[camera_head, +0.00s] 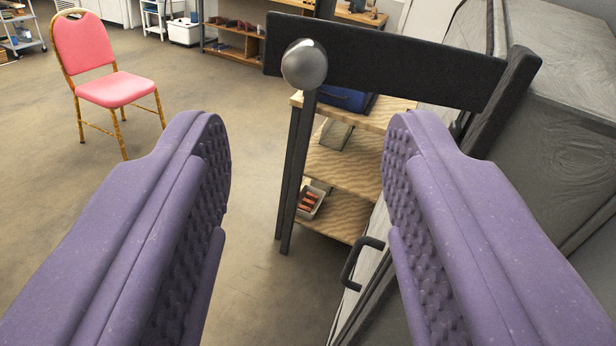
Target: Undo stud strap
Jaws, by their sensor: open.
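A wide black strap (410,62) runs across the upper middle of the picture, sloping down to the right. A round silver stud (304,65) sits on the strap near its left end. The strap's right end meets a dark upright piece (500,95) beside the grey covered case. My gripper (307,150) is open and empty. Its two purple, bumpy-faced fingers stand wide apart, left and right, below the strap. The stud shows above the gap between the fingers, apart from both. What lies behind the strap is hidden.
A wooden shelf unit (345,165) with dark posts stands behind the strap, holding a small tray (310,203). A black handle (362,262) is near the right finger. A pink chair (108,88) stands left; the floor (250,220) between is clear.

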